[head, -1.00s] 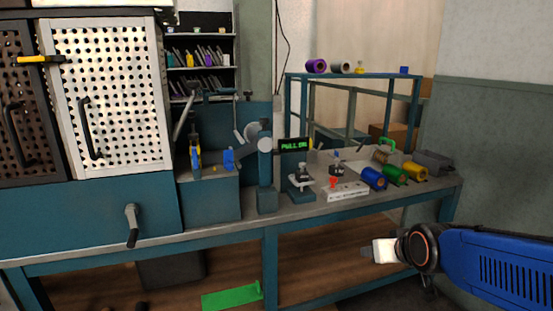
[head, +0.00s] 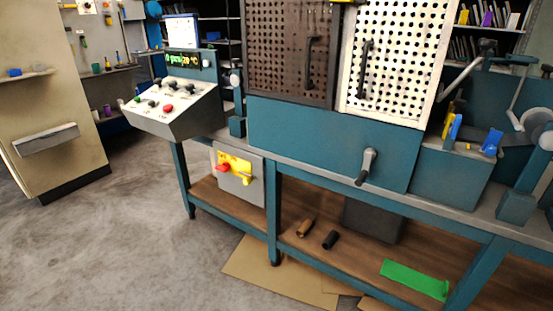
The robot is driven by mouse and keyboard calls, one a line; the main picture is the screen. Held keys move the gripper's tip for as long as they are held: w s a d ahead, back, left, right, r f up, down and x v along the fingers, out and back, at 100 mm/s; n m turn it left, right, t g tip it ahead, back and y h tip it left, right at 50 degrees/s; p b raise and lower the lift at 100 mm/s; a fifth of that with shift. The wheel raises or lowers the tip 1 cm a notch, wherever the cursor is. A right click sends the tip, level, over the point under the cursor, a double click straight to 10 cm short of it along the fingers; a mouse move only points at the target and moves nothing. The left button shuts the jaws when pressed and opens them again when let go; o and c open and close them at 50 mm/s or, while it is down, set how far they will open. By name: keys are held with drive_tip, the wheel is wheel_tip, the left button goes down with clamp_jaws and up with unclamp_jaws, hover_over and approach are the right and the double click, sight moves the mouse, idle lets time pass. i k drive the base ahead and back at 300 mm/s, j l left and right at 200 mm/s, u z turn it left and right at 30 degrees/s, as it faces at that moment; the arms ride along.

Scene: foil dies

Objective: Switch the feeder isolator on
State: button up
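The feeder isolator appears to be the grey box (head: 247,188) with a yellow plate (head: 237,161) and a red handle (head: 221,173), mounted low under the bench, left of the middle in the head view. The red handle points down and to the left; its on or off marking is too small to read. My gripper is not in view now, so its state and its distance from the isolator are hidden.
A sloped control console (head: 178,108) with knobs and a green display stands above and left of the isolator. A crank handle (head: 367,166) sticks out from the teal cabinet. Cardboard (head: 275,272) lies on the floor. Open grey floor (head: 140,235) spreads at the left.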

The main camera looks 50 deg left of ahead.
sight(222, 168)
drive_tip(key=u, duration=2.2)
